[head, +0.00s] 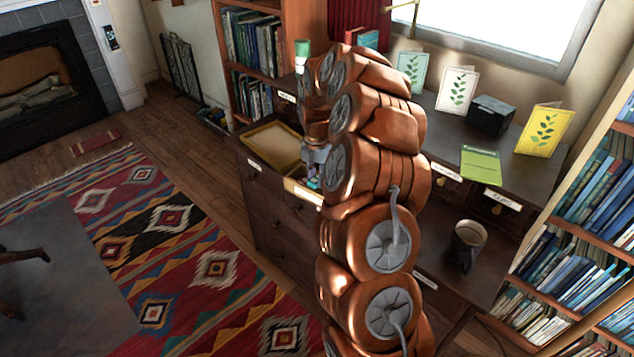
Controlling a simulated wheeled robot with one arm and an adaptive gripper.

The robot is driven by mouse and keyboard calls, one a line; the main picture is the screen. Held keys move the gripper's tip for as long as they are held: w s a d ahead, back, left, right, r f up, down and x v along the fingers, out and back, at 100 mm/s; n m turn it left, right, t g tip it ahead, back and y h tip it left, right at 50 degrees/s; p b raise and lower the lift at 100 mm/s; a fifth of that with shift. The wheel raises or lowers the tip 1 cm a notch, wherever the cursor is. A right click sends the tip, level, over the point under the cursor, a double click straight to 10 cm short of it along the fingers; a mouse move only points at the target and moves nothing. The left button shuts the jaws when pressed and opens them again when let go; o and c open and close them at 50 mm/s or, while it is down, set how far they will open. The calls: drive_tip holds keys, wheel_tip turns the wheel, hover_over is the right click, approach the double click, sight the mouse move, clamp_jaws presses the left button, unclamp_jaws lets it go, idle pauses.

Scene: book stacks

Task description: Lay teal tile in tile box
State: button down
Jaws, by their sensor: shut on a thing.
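My gripper (316,158) is over the left part of the dark cabinet, mostly hidden by my copper-coloured arm. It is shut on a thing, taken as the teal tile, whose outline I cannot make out. Small teal and purple bits (313,183) show just below the gripper, at the arm's edge. I cannot tell whether they are the held tile or other tiles. No box is clearly marked as the tile box, and my arm covers the area right of the gripper.
The dark cabinet (270,208) has labelled compartments. To the right of my arm stand a dark mug (467,243), a green booklet (480,165), a black box (490,115) and upright leaf cards (457,90). Bookshelves stand at both sides. A patterned rug (170,225) covers the floor at left.

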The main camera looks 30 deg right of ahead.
sight(317, 184)
drive_tip(key=shift+w+d+f, duration=0.15)
drive_tip(key=shift+w+d, duration=0.1)
drive_tip(key=shift+w, duration=0.15)
drive_tip(key=shift+f+p, duration=0.4)
drive_tip(key=shift+f, duration=1.35)
drive_tip(key=shift+f, duration=0.15)
drive_tip(key=c, duration=1.1)
unclamp_jaws()
drive_tip(key=shift+c, duration=0.2)
